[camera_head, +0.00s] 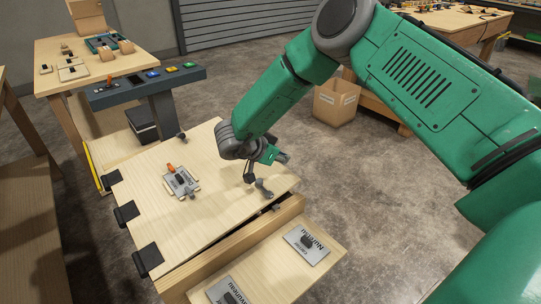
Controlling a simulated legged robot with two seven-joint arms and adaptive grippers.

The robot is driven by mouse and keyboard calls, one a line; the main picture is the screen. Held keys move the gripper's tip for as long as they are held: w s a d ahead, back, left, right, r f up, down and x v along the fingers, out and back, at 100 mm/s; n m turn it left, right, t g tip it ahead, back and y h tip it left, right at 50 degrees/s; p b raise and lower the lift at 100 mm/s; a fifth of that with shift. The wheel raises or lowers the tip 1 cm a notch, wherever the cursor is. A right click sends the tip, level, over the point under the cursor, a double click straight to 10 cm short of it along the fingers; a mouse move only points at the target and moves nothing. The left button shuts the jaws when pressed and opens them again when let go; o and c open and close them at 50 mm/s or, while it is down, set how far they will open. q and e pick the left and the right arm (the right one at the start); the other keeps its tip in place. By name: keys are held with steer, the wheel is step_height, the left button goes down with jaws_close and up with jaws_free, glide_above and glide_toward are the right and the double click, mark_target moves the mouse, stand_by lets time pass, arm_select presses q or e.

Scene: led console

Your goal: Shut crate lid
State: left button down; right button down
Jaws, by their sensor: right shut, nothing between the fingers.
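The crate is a pale wooden box whose front wall (235,246) faces the lower right. Its flat wooden lid (200,225) has black hinges along the left edge and lies over the crate top at a slight tilt. A dark gap shows under the lid's front edge near the right corner. My right gripper (265,166) is shut and empty, over the right part of the lid, close to a small grey fitting (263,188) there. I cannot tell whether the fingers touch the lid. My left gripper is not in view.
A grey plate with an orange lever (180,181) sits on the lid. A wooden ledge (265,277) with labelled switch plates juts out in front. Behind stand a console with coloured buttons (150,83) and a workbench (60,87). A cardboard box (335,103) stands on open floor.

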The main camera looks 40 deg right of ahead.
mark_target(286, 173)
steer(key=f, duration=0.1)
steer(key=d+f, duration=0.2)
steer(key=f, duration=0.1)
steer(key=shift+a+f+b, duration=0.2)
steer(key=shift+f+b, duration=0.1)
steer(key=shift+f, duration=0.1)
steer(key=shift+a, duration=0.2)
